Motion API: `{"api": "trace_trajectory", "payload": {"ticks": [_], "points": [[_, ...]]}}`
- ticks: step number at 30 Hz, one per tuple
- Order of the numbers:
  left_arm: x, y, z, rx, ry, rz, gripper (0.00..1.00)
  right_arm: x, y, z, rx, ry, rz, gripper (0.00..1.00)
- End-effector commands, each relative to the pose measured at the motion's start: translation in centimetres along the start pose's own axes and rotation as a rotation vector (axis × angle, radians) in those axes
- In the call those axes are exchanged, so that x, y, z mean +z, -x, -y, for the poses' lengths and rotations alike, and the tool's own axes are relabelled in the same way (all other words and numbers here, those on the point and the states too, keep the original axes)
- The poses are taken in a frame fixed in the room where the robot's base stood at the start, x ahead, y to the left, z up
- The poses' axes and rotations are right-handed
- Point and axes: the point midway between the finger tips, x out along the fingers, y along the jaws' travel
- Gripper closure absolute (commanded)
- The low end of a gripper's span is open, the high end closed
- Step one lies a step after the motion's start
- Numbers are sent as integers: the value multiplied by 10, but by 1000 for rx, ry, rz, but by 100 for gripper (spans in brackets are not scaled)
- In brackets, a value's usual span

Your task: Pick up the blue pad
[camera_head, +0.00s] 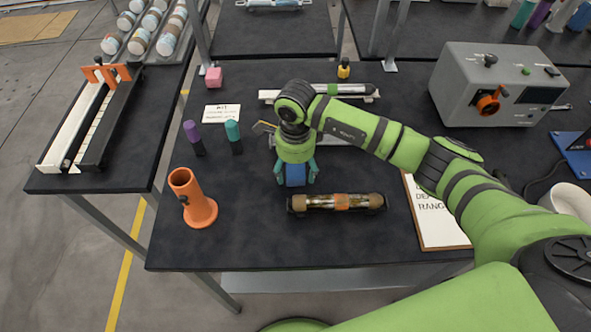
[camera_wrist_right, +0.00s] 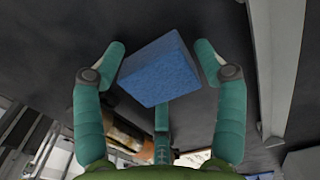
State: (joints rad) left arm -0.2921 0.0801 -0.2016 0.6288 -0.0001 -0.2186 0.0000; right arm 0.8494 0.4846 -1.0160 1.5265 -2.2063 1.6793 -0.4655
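The blue pad (camera_head: 295,174) is a small block on the dark table, near its middle. In the right wrist view the blue pad (camera_wrist_right: 160,72) sits between my teal fingers, turned at an angle to them. My right gripper (camera_head: 296,178) points down over the pad, with fingers on both sides of it. In the wrist view my right gripper (camera_wrist_right: 162,62) is spread open; its right finger is very close to the pad, and contact there is unclear. My left gripper is not in view.
A brown cylinder assembly (camera_head: 337,202) lies just in front of the pad. An orange holder (camera_head: 193,199) stands at left, with purple (camera_head: 194,138) and teal (camera_head: 234,137) markers behind it. A clipboard (camera_head: 438,215) lies at right; a grey control box (camera_head: 498,85) stands back right.

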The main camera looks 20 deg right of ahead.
Motion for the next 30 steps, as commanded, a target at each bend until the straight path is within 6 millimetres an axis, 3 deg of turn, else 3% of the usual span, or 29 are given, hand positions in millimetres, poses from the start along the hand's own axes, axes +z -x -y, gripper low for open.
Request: {"api": "trace_trajectory", "payload": {"ticks": [1,3,17,23,26,30], "points": [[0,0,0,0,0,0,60,0,0,0,0,0,0,54],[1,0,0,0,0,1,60,0,0,0,0,0,0,65],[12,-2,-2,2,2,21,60,0,3,0,-1,0,1,66],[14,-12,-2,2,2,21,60,0,20,1,-4,0,2,66],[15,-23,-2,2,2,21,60,0,39,2,-7,1,3,66],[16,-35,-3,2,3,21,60,-34,56,9,-6,-6,-2,66]]}}
